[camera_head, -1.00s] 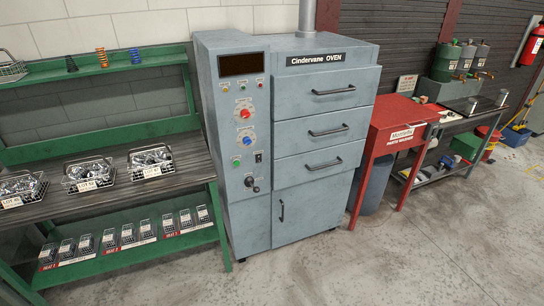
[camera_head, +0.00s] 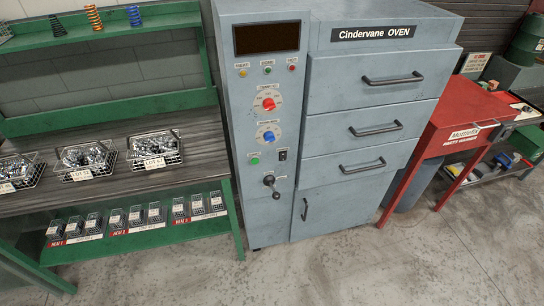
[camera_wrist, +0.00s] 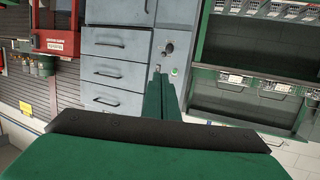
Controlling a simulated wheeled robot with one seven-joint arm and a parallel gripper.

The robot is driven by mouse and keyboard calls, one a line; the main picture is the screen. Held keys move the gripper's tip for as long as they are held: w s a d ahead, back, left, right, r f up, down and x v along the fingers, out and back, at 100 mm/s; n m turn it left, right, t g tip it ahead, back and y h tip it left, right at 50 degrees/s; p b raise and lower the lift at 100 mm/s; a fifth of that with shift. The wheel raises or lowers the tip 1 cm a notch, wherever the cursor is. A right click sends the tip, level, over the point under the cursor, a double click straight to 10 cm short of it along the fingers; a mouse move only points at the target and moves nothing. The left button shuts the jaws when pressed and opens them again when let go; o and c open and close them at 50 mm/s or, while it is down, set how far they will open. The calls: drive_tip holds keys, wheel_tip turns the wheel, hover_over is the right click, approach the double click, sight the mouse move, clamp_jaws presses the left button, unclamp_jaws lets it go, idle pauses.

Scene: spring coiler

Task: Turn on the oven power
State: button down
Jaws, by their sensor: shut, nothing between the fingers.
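The Cindervane oven (camera_head: 385,55) stands in the middle of the head view. Its control panel (camera_head: 262,110) is a tall column on the left side of the oven. A small black rocker switch (camera_head: 282,154) sits low on the panel, right of a green button (camera_head: 254,161). A red dial (camera_head: 268,104) and a blue dial (camera_head: 268,136) are above them, and a black ball-knobbed lever (camera_head: 270,182) is below. My gripper (camera_wrist: 159,78) shows only in the wrist view, shut and empty. It is apart from the oven (camera_wrist: 115,45), pointing at the panel and covering part of it.
A green bench (camera_head: 150,110) with wire baskets stands close on the left of the oven. A red Mottistle parts washer (camera_head: 465,130) stands on the right. The oven drawers have protruding handles (camera_head: 394,79). The concrete floor (camera_head: 340,265) in front is clear.

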sight(283, 160)
drive_tip(key=w+d+f+m, duration=0.2)
drive_tip(key=w+f+m, duration=0.1)
drive_tip(key=w+m, duration=0.4)
drive_tip(key=w+d+f+m, duration=0.25)
drive_tip(key=w+m, duration=0.35)
drive_tip(key=w, duration=0.4)
drive_tip(key=w+d+f+m, duration=0.1)
drive_tip(key=w+f+m, duration=0.3)
drive_tip(key=w+m, duration=0.3)
drive_tip(key=w+r+m+y, duration=0.2)
drive_tip(key=w+r+m, duration=0.4)
drive_tip(key=w, duration=0.5)
drive_tip(key=w+r+m+y, duration=0.3)
drive_tip(key=w+r+m, duration=0.3)
drive_tip(key=w, duration=0.6)
drive_tip(key=shift+a, duration=0.45)
drive_tip(key=shift+w, duration=0.1)
drive_tip(key=x, duration=1.4)
drive_tip(key=shift+r, duration=0.2)
